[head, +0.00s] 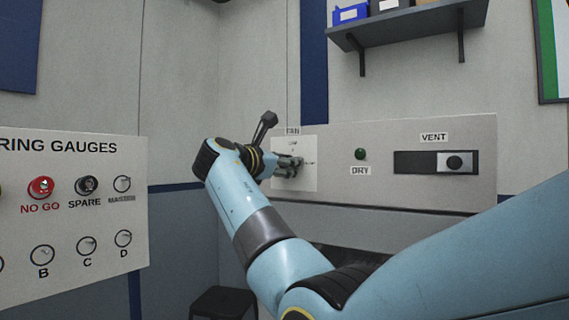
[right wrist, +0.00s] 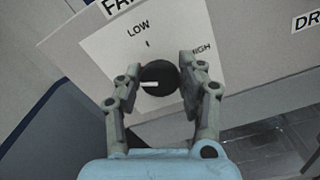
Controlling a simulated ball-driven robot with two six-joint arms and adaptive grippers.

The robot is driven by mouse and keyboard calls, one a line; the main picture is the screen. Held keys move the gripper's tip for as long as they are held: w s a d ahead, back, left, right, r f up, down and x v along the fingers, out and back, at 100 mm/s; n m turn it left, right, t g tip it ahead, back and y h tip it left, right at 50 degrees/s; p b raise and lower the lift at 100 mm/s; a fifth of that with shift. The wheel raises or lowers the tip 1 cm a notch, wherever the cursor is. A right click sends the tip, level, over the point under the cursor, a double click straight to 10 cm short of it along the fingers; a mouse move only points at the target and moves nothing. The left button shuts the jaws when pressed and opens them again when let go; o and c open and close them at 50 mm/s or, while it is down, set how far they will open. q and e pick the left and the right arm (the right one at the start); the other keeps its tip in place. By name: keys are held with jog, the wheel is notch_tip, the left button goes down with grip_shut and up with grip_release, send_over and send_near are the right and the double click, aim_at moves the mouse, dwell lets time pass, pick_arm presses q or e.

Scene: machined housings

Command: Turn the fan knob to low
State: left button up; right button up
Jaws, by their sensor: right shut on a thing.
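The fan knob (right wrist: 165,80) is a dark round knob on a white plate (right wrist: 95,50) marked LOW and HIGH, seen tilted in the right wrist view. The white line on the knob points left in that view, away from both the LOW mark above it and HIGH at upper right. My right gripper (right wrist: 157,76) is shut on the knob, one finger on each side. In the head view my right gripper (head: 293,166) is at the fan plate (head: 308,180) and hides the knob. My left gripper is not in view.
Right of the fan plate on the same panel are a green DRY button (head: 361,154) and a VENT slider (head: 455,163). A gauge board (head: 75,220) stands at left. A shelf (head: 410,22) with bins hangs above. A dark stool (head: 222,300) stands below.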

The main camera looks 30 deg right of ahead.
jog(key=shift+s+f+m+b, duration=0.15)
jog(key=shift+m+b, duration=1.45)
jog(key=shift+m, duration=1.65)
jog(key=shift+w+f+m+b, duration=0.15)
jog(key=shift+m+b, duration=1.45)
jog(key=shift+m, duration=1.65)
jog(key=shift+s, duration=0.1)
jog(key=o, duration=1.1)
jog(key=shift+o, duration=0.2)
jog(key=v, duration=0.7)
jog(key=shift+a, duration=0.2)
